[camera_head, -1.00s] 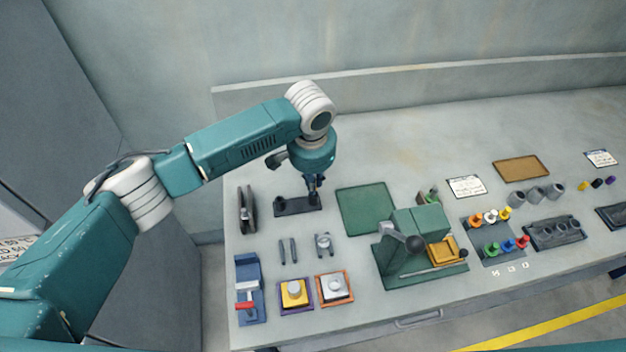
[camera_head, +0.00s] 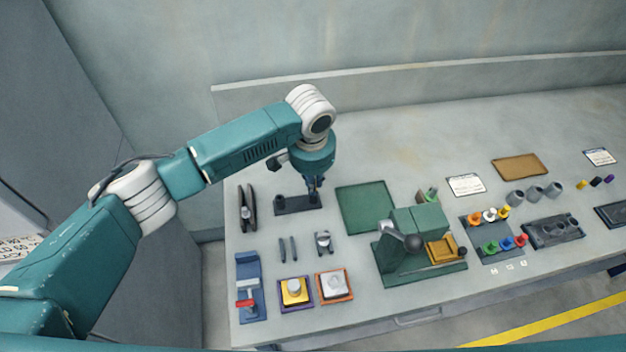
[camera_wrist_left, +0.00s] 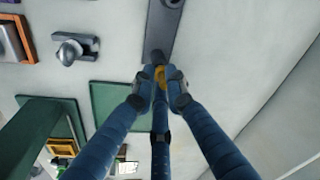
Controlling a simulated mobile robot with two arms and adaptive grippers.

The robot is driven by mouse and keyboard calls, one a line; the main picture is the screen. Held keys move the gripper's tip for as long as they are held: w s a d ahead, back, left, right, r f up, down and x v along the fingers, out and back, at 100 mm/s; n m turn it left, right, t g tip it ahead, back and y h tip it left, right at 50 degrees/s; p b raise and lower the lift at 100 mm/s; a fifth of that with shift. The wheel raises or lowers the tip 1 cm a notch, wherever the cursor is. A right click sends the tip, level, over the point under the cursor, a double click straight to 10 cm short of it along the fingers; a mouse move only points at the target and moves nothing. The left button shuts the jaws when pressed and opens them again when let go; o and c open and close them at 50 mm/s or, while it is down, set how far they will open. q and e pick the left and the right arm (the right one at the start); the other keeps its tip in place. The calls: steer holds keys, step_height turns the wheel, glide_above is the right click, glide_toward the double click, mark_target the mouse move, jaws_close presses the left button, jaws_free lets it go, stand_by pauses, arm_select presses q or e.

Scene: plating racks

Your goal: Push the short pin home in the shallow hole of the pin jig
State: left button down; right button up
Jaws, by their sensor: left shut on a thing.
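The pin jig is a dark narrow plate (camera_head: 296,207) on the left part of the bench, with a short dark post near its left end. My left gripper (camera_head: 315,185) is over the right end of the jig. In the left wrist view its blue fingers (camera_wrist_left: 161,88) are shut on a small yellow-orange pin (camera_wrist_left: 160,73), right at the boss. The pin's lower end and its depth in the hole are hidden. My right gripper is not in view.
Small metal parts (camera_head: 323,242) lie in front. The bench behind is clear.

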arm_select(q)
steer(key=shift+f, duration=1)
steer(key=c, duration=1.7)
jaws_free()
steer(key=shift+r, duration=0.1)
steer(key=r, duration=0.4)
steer(key=s+r, duration=0.1)
steer(key=r, duration=0.6)
steer(key=shift+s+a+r, duration=0.1)
steer(key=shift+s+r, duration=0.25)
steer(key=shift+s, duration=0.05)
steer(key=shift+f, duration=0.1)
